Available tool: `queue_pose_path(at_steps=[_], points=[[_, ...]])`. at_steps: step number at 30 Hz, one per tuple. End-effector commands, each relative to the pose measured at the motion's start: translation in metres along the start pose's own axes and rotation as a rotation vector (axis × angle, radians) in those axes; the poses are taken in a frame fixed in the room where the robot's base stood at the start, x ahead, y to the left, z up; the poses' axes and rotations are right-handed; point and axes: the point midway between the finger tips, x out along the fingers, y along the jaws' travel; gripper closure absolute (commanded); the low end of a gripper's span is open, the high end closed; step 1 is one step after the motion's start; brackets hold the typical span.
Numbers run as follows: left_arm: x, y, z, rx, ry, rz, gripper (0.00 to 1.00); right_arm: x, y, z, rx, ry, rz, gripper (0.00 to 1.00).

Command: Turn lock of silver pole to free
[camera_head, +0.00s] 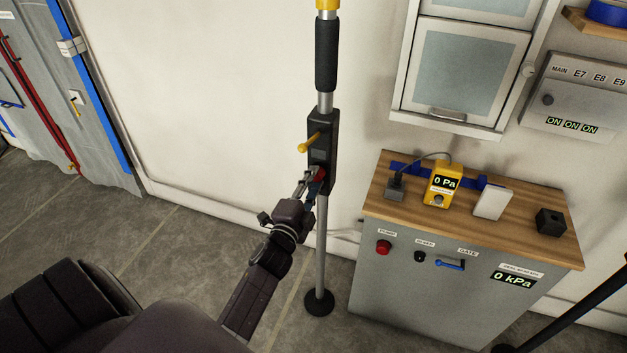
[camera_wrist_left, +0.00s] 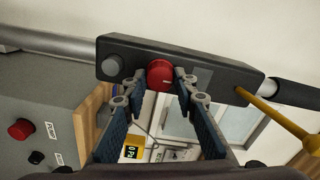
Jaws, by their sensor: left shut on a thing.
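The silver pole (camera_head: 320,245) stands upright near the wall on a round black foot (camera_head: 319,302). A black lock housing (camera_head: 322,140) is on the pole, with a yellow lever (camera_head: 309,142) sticking out to the left. The lock is a round red knob (camera_wrist_left: 159,74) low on the housing; in the head view my gripper partly covers it. My left gripper (camera_head: 315,180) reaches the knob from below left. In the left wrist view its two fingertips (camera_wrist_left: 162,80) are on either side of the knob, shut on it. My right gripper is in neither view.
A grey cabinet (camera_head: 425,300) with a wooden top stands right of the pole, carrying a yellow gauge (camera_head: 443,185). A wall cabinet (camera_head: 458,70) and a switch box (camera_head: 570,98) hang above. Floor left of the pole is clear.

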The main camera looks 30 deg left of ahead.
Motion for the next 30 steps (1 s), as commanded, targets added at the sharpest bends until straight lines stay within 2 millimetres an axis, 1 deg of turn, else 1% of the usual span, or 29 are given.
queue_pose_path(at_steps=[14,15,19,25,27,30], points=[[-0.0003,0.0012,0.0004,-0.014,-0.001,0.002,0.98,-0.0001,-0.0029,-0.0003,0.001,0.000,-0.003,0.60],[-0.0003,0.0012,0.0004,-0.014,-0.001,0.002,0.70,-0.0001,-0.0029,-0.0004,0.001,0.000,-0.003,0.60],[-0.0003,0.0010,0.0004,-0.013,-0.001,0.002,0.56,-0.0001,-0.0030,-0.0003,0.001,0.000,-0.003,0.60],[-0.0001,0.0005,0.0002,-0.012,-0.001,0.001,0.56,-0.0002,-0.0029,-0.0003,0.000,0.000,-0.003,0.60],[-0.0007,0.0005,0.0002,-0.012,-0.001,0.001,0.56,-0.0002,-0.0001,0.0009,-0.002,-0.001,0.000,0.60],[-0.0062,0.0011,0.0003,-0.012,-0.001,0.002,0.56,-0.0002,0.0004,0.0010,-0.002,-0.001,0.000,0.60]])
